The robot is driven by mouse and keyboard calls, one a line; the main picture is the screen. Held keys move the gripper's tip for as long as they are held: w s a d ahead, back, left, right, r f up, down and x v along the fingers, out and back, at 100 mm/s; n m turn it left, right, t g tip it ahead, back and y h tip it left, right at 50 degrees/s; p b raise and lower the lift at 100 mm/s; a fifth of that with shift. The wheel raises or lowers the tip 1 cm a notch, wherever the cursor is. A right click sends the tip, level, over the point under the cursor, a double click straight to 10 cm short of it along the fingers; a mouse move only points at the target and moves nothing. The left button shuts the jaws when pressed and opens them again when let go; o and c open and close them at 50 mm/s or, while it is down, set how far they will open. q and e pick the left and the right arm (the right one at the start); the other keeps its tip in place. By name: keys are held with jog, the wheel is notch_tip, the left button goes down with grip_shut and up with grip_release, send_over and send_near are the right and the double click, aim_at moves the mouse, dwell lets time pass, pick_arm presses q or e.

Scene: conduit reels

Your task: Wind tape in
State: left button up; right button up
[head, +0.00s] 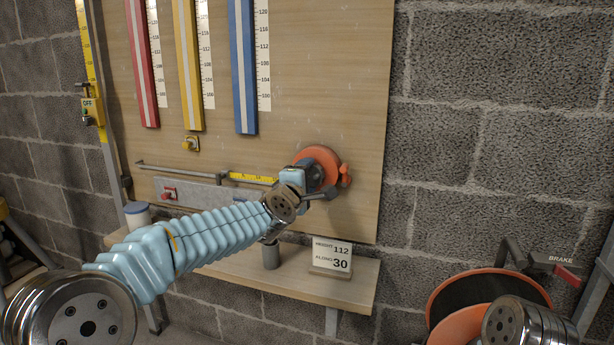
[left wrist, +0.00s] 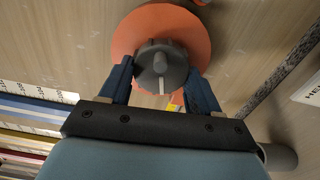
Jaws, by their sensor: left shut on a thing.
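An orange tape reel (head: 323,158) is mounted on the wooden board. It also shows in the left wrist view (left wrist: 195,35) as an orange disc with a dark round knob (left wrist: 162,66) at its centre. My left gripper (left wrist: 162,78) has its two blue fingers on either side of the knob and is shut on it. In the head view my left gripper (head: 312,180) covers part of the reel. A yellow tape (head: 250,178) lies along a horizontal rail to the left of the reel. My right gripper is not in view.
Red, yellow and blue strips (head: 243,70) with scales hang on the board. A shelf (head: 345,290) below holds a card (head: 332,257) reading height 112, along 30. At the lower right are an orange-rimmed reel (head: 435,300) and a red brake lever (head: 567,274).

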pick_arm(q)
jog(key=m+p, duration=0.1)
jog(key=m, duration=0.4)
jog(key=m+p, duration=0.1)
jog(key=m, duration=0.4)
jog(key=m+p, duration=0.1)
jog(key=m, duration=0.4)
jog(key=shift+s+d+r+m+p, duration=0.1)
jog(key=shift+d+r+m+p, duration=0.05)
jog(key=shift+d+m+p, duration=0.15)
jog(key=shift+m, duration=2.5)
jog(key=o, duration=0.8)
jog(key=shift+o, duration=1.3)
